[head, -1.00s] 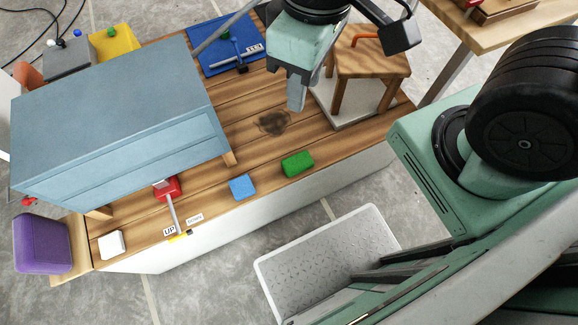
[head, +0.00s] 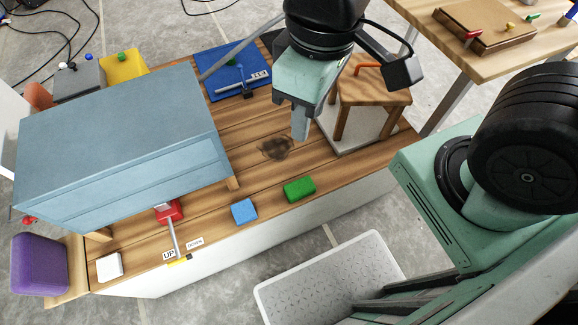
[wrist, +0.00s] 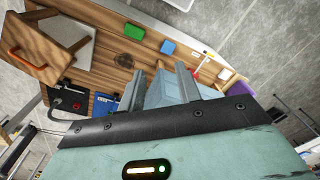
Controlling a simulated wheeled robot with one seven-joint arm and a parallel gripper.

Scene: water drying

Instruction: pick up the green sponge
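The green sponge (head: 300,188) lies on the wooden tabletop near its front edge. It also shows in the wrist view (wrist: 134,31), at the top. My gripper (head: 300,138) is above the table in the head view, up the picture from the sponge and near a dark stain. In the wrist view, my gripper's two fingers (wrist: 160,72) stand apart with nothing held between them. The gripper is not touching the sponge.
A blue sponge (head: 243,211) lies left of the green one. A wooden stool (head: 372,88) stands close right of my gripper. A large blue-grey cabinet (head: 120,140) fills the table's left. A dark stain (head: 276,148) marks the boards. Bare boards surround the green sponge.

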